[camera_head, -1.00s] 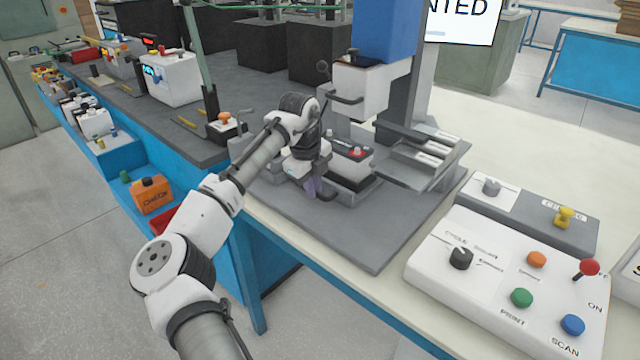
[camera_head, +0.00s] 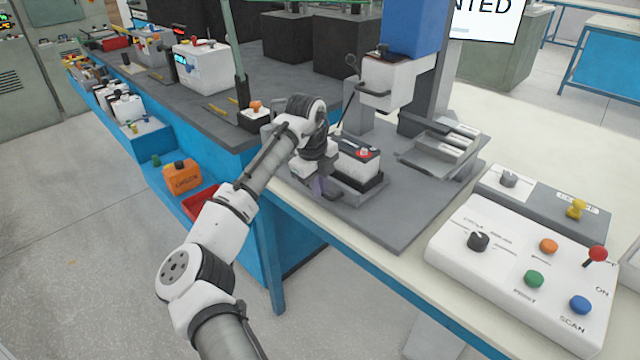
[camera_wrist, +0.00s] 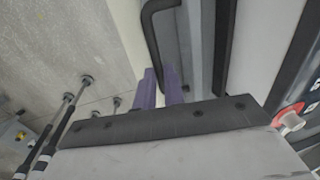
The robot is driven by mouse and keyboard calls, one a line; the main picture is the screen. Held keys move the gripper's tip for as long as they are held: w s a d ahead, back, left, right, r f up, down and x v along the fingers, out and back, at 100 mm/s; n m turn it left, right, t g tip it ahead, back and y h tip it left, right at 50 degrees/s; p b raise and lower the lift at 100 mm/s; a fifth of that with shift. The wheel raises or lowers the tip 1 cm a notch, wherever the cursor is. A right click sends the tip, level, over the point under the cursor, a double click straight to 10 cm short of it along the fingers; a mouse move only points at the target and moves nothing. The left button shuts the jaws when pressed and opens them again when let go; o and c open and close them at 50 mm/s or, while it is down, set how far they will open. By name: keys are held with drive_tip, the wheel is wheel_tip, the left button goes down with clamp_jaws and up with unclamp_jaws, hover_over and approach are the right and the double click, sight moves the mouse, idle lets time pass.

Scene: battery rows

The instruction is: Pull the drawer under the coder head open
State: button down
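The coder head (camera_head: 392,82) is a white block under a blue housing, on a column above the grey base plate. The drawer (camera_head: 368,196) is a low grey tray on the plate at its foot, partly out toward the front left, with a white-and-black battery (camera_head: 357,160) upright on it. My gripper (camera_head: 322,186) is at the drawer's front. In the wrist view the purple fingertips (camera_wrist: 161,90) are close together on either side of the dark bent handle (camera_wrist: 151,35) and appear shut on it. The exact contact is hidden.
A grey slotted rack (camera_head: 445,148) stands right of the battery. A white control panel (camera_head: 520,275) with coloured buttons is at the front right. An orange box (camera_head: 181,178) and a red bin (camera_head: 203,200) sit lower left. Floor is clear at left.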

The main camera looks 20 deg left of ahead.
drive_tip(key=c, duration=1.5)
unclamp_jaws()
drive_tip(key=shift+r, duration=0.15)
drive_tip(key=r, duration=0.4)
drive_tip(key=s+r, duration=0.1)
drive_tip(key=r, duration=0.4)
drive_tip(key=s+a+r+b, duration=0.1)
drive_tip(key=r, duration=0.3)
drive_tip(key=shift+s+r, duration=0.15)
